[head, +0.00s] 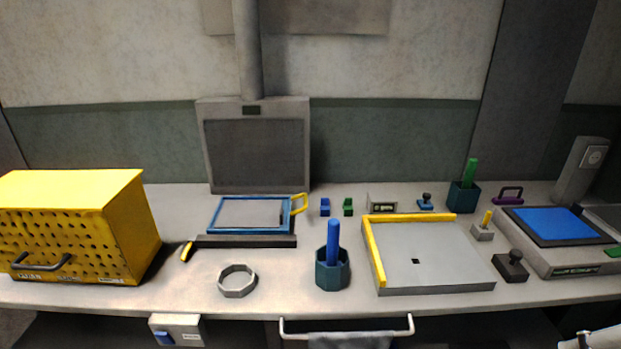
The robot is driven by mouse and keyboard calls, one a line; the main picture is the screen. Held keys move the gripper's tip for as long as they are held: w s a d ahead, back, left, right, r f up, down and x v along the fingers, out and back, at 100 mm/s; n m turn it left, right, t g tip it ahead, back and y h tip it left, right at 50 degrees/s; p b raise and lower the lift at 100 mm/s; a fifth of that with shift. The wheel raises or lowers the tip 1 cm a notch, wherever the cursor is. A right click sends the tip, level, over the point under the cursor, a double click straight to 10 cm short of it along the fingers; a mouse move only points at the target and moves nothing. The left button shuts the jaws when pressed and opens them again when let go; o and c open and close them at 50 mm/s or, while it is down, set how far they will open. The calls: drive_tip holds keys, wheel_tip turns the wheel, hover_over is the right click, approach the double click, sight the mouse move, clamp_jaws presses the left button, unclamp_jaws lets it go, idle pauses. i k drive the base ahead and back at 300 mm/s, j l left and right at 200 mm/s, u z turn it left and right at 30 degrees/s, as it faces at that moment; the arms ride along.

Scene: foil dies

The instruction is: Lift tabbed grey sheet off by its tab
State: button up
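A grey sheet (240,214) lies inside a blue frame (213,216) at the left of the bench, in front of an upright grey panel. A yellow loop (299,204) sticks out at the frame's right side; I cannot tell whether it belongs to the sheet or the frame. Further right, a flat grey plate (450,262) with a small black square on it has yellow strips (374,255) along its left and back edges. No separate tab shows on that plate. My gripper's fingers are not visible; only a pale part, perhaps mine, shows at the bottom right corner.
A yellow perforated box (80,225) stands at the far left. A teal cup (332,270) with a blue stick and a grey ring (237,281) stand at the front. A blue-topped device (560,226) and a black knobbed block (511,266) are at the right.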

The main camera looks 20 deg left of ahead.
sight(259, 215)
drive_tip(key=u, duration=1.15)
drive_tip(key=i+j+z, duration=0.5)
drive_tip(key=i+j, duration=0.35)
drive_tip(key=i, duration=0.15)
